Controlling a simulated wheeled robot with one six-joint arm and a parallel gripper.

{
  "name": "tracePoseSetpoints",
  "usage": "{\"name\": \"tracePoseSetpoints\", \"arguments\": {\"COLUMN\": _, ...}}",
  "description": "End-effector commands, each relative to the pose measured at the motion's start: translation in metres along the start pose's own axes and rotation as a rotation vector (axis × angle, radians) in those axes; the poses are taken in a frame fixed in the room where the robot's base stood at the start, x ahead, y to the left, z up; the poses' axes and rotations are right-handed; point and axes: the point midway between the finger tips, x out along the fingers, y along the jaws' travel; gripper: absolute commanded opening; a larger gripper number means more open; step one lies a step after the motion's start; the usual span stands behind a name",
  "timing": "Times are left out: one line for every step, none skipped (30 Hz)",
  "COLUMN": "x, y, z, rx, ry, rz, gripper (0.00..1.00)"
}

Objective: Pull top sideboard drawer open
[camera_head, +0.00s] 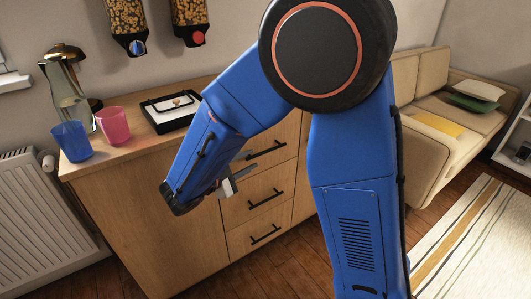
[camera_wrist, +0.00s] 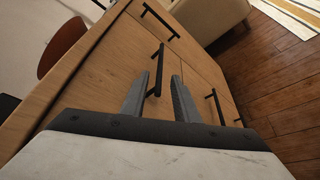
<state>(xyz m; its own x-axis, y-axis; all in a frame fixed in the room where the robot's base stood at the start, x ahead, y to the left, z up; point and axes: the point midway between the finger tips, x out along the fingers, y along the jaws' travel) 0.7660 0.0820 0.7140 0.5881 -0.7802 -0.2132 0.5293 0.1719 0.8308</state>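The wooden sideboard (camera_head: 140,215) has a column of drawers on its front, each with a black bar handle. The top drawer (camera_head: 285,137) looks closed flush. Its handle (camera_head: 266,151) shows beside my gripper (camera_head: 240,165) in the head view. In the wrist view, my gripper (camera_wrist: 160,92) is open, and the top drawer handle (camera_wrist: 157,68) lies between its two grey fingers with gaps on both sides. I cannot tell whether a finger touches it. The second handle (camera_head: 265,199) and the third handle (camera_head: 266,233) are below.
On the sideboard stand a blue cup (camera_head: 72,141), a pink cup (camera_head: 113,125), a glass carafe (camera_head: 67,97) and a black tray (camera_head: 160,121). Another bar handle (camera_wrist: 160,20) shows further along the front. Wooden floor lies before the drawers. A beige sofa (camera_head: 417,165) stands at right.

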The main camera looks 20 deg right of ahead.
Motion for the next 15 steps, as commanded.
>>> {"name": "tracePoseSetpoints", "arguments": {"x": 0.009, "y": -0.001, "z": 0.001, "rx": -0.001, "ry": -0.003, "rz": -0.002, "gripper": 0.28}}
{"name": "tracePoseSetpoints", "arguments": {"x": 0.013, "y": -0.001, "z": 0.001, "rx": -0.001, "ry": -0.003, "rz": -0.001, "gripper": 0.28}}
{"name": "tracePoseSetpoints", "arguments": {"x": 0.019, "y": -0.001, "z": 0.001, "rx": -0.001, "ry": -0.004, "rz": -0.002, "gripper": 0.28}}
{"name": "tracePoseSetpoints", "arguments": {"x": 0.024, "y": -0.001, "z": 0.001, "rx": -0.001, "ry": -0.004, "rz": -0.002, "gripper": 0.28}}
{"name": "tracePoseSetpoints", "arguments": {"x": 0.028, "y": -0.001, "z": 0.001, "rx": -0.002, "ry": -0.003, "rz": -0.002, "gripper": 0.28}}
{"name": "tracePoseSetpoints", "arguments": {"x": 0.034, "y": -0.001, "z": 0.001, "rx": -0.002, "ry": -0.003, "rz": -0.002, "gripper": 0.28}}
{"name": "tracePoseSetpoints", "arguments": {"x": 0.039, "y": -0.001, "z": 0.001, "rx": -0.001, "ry": -0.004, "rz": -0.002, "gripper": 0.28}}
{"name": "tracePoseSetpoints", "arguments": {"x": 0.043, "y": -0.001, "z": 0.001, "rx": -0.001, "ry": -0.004, "rz": -0.002, "gripper": 0.28}}
{"name": "tracePoseSetpoints", "arguments": {"x": 0.049, "y": -0.001, "z": 0.001, "rx": -0.001, "ry": -0.003, "rz": -0.001, "gripper": 0.28}}
{"name": "tracePoseSetpoints", "arguments": {"x": 0.054, "y": -0.001, "z": 0.001, "rx": -0.001, "ry": -0.003, "rz": -0.002, "gripper": 0.28}}
{"name": "tracePoseSetpoints", "arguments": {"x": 0.058, "y": -0.001, "z": 0.001, "rx": 0.000, "ry": -0.003, "rz": -0.002, "gripper": 0.28}}
{"name": "tracePoseSetpoints", "arguments": {"x": 0.064, "y": -0.001, "z": 0.001, "rx": 0.000, "ry": -0.003, "rz": -0.002, "gripper": 0.28}}
{"name": "tracePoseSetpoints", "arguments": {"x": 0.068, "y": 0.000, "z": 0.001, "rx": 0.000, "ry": -0.003, "rz": -0.001, "gripper": 0.28}}
{"name": "tracePoseSetpoints", "arguments": {"x": 0.071, "y": -0.001, "z": 0.001, "rx": 0.000, "ry": -0.003, "rz": -0.002, "gripper": 0.28}}
{"name": "tracePoseSetpoints", "arguments": {"x": 0.076, "y": -0.001, "z": 0.001, "rx": 0.000, "ry": -0.003, "rz": -0.002, "gripper": 0.28}}
